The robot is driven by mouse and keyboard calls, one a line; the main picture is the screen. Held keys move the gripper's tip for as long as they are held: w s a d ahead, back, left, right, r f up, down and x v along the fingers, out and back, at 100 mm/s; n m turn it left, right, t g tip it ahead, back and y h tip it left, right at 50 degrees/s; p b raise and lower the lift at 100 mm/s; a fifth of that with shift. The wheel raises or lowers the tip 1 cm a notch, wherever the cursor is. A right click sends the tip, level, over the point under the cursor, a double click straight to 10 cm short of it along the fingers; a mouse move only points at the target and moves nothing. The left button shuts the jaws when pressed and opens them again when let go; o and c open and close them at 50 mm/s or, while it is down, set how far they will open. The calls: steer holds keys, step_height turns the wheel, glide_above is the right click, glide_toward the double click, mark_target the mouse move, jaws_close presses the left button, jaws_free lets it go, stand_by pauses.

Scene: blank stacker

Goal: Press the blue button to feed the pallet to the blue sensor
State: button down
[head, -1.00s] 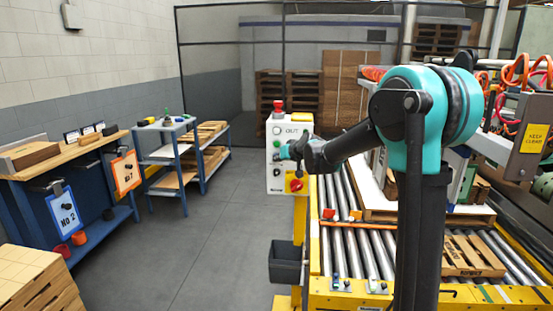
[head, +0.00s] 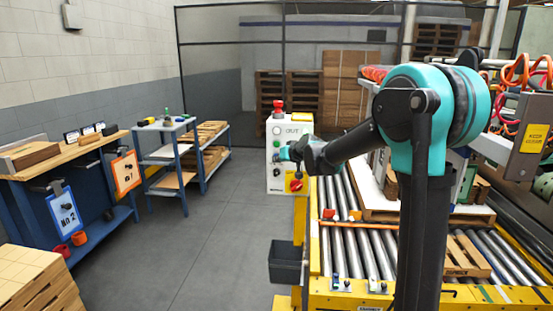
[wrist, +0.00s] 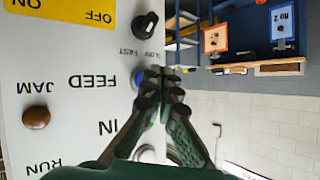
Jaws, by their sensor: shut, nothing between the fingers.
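The control box (head: 275,180) stands in the middle of the head view. In the wrist view its panel (wrist: 70,115) appears upside down, and the blue button (wrist: 138,79) shows beside the FEED label, partly hidden by a fingertip. My gripper (wrist: 162,78) is shut and empty, its tips right at the button; I cannot tell whether they touch it. In the head view my gripper (head: 285,154) is at the panel's face. A wooden pallet (head: 466,258) lies on the rollers at the right, partly hidden by my arm. A small blue-marked device, perhaps the blue sensor (head: 336,284), sits on the conveyor's front edge.
The panel also has a black knob (wrist: 146,24) and a brown button (wrist: 36,118). A second small device (head: 376,286) is on the conveyor's front edge. The floor (head: 200,255) at the left is clear.

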steer(key=shift+s, duration=0.2)
steer(key=shift+s+a, duration=0.1)
steer(key=shift+s, duration=2.45)
stand_by(1.8)
steer(key=s, duration=0.3)
steer(key=shift+s, duration=0.3)
steer(key=shift+w, duration=0.15)
steer(key=w, duration=0.8)
steer(key=shift+w, duration=0.25)
steer(key=shift+w, duration=0.15)
stand_by(1.2)
steer(key=shift+w, duration=0.3)
